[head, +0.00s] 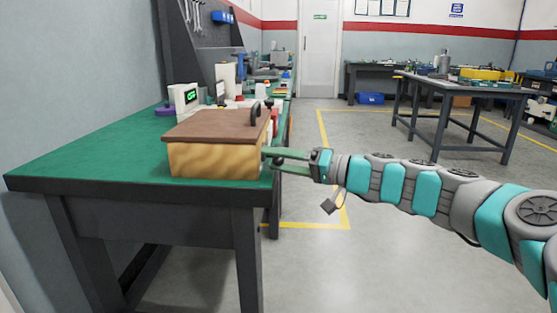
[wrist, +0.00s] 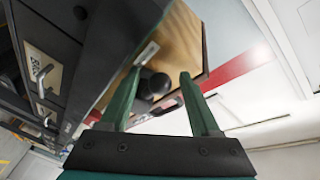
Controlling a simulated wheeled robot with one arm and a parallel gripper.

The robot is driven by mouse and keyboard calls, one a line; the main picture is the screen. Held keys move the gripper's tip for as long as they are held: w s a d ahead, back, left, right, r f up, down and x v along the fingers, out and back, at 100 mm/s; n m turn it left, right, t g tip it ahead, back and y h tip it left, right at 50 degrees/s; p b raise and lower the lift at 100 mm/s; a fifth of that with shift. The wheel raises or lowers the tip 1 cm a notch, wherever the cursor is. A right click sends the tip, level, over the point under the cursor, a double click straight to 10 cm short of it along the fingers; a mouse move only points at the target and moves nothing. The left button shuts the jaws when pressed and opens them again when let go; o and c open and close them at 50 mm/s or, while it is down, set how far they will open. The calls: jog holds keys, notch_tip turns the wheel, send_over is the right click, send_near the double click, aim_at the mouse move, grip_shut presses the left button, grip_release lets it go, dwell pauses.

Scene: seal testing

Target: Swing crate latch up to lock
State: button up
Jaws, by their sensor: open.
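The crate (head: 212,160) is a light wooden box with a brown lid (head: 215,126), standing on the green bench top near its right edge. In the wrist view its wooden side (wrist: 184,38) fills the upper middle. A dark rounded knob (wrist: 157,84), which looks like the latch's end, shows there beside a small pale plate (wrist: 147,53). My gripper (head: 267,160) is open at the crate's right side. In the wrist view its two green fingers (wrist: 160,76) stand on either side of the knob; contact cannot be told. The head view hides the latch.
A black curved handle (head: 255,113) stands on the lid's right part. The green bench (head: 90,165) is bare left of the crate. A device with a green display (head: 186,97) and other items stand behind it. The floor (head: 310,260) right of the bench is clear.

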grip_shut()
dwell(0.3)
jog(key=shift+r, duration=0.15)
